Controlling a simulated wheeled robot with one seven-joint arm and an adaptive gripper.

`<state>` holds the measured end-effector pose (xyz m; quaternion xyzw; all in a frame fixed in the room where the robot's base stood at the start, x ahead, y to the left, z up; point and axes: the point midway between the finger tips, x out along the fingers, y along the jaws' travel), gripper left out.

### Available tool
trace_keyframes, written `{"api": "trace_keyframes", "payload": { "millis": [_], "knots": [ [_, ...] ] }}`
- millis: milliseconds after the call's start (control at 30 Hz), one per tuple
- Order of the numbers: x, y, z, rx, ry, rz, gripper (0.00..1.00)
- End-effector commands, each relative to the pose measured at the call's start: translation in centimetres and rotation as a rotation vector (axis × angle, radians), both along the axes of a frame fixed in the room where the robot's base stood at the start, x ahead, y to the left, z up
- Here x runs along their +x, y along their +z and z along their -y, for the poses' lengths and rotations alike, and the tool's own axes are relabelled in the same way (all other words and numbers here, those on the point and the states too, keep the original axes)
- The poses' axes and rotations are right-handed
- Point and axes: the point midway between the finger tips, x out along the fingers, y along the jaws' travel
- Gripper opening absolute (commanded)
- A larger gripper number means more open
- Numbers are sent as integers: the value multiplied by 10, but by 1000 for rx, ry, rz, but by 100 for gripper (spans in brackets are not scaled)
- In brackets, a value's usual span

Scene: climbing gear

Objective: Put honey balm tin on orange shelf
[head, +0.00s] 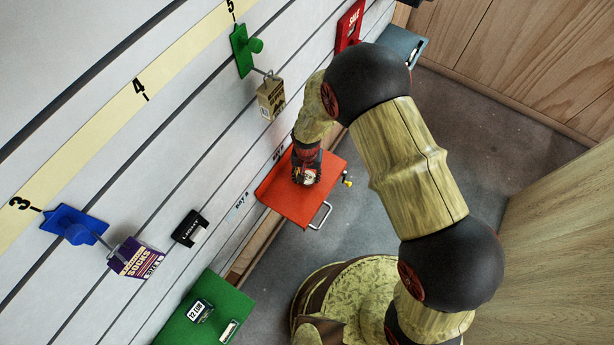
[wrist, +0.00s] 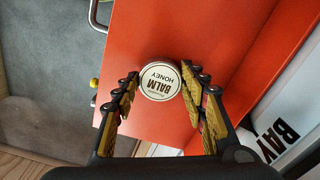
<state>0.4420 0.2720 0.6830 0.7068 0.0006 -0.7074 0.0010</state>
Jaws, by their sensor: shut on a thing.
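The honey balm tin (wrist: 160,82) is a small round tin with a white lid reading "BALM HONEY". My gripper (wrist: 160,88) has its two fingers on either side of the tin and is shut on it. The orange shelf (wrist: 215,40) fills the background behind the tin in the wrist view. In the head view my gripper (head: 306,178) is over the orange shelf (head: 310,209), and the tin is hard to make out there. I cannot tell whether the tin touches the shelf surface.
A green shelf (head: 236,303) with small items is at lower left. A purple socks box (head: 137,259) and a tan box (head: 271,98) hang from wall hooks. A metal handle (head: 320,216) and a yellow knob (head: 347,181) stick out at the orange shelf's edge.

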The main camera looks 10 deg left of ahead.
Motion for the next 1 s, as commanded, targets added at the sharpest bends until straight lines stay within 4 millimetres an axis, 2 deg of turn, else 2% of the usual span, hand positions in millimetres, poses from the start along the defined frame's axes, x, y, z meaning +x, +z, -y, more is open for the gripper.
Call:
{"api": "trace_keyframes", "payload": {
  "millis": [233,267,567,867,1000],
  "knots": [
    [0,-1,0,0,0,0,16],
    [0,-2,0,0,0,0,43],
    [0,-1,0,0,0,0,60],
    [0,0,0,0,0,1,61],
    [1,11,-1,2,0,3,61]
  ]
}}
